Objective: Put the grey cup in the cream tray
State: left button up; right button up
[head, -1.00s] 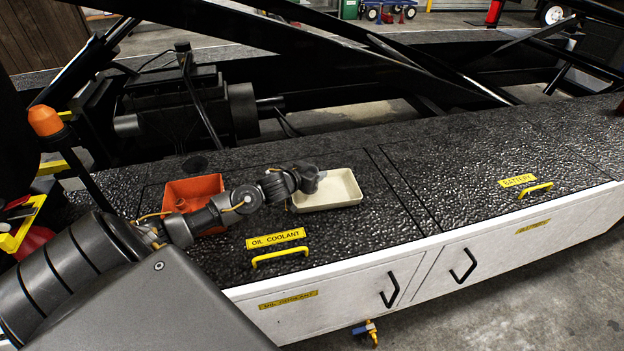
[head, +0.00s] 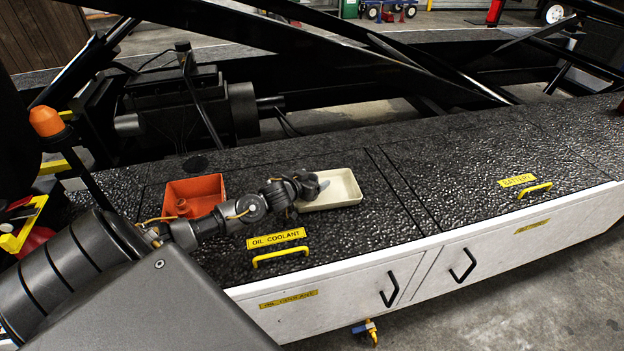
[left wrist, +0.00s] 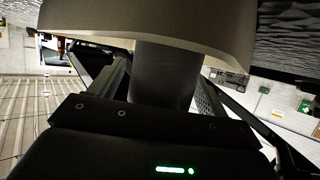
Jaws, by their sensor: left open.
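The cream tray (head: 345,193) lies on the black textured deck, right of an orange tray. My left gripper (head: 309,186) is at the cream tray's left part, its jaws open. A small grey patch, which looks like the grey cup (head: 323,186), shows at the jaws over the tray; the gripper hides most of it. In the left wrist view the dark grey cup (left wrist: 165,75) stands between the spread fingers of the left gripper (left wrist: 160,88). The pale tray wall (left wrist: 150,22) crosses in front of its far end. My right gripper is not in view.
A yellow handle (head: 280,256) and an oil coolant label (head: 276,238) lie in front. Black beams (head: 390,65) stand behind.

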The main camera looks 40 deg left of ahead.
pick_arm(q)
jog(key=shift+r, duration=0.15)
jog(key=shift+s, duration=0.3)
jog(key=v, duration=1.1)
jog(key=shift+s+b, duration=0.15)
jog(key=shift+b, duration=0.15)
jog(key=shift+r, duration=0.15)
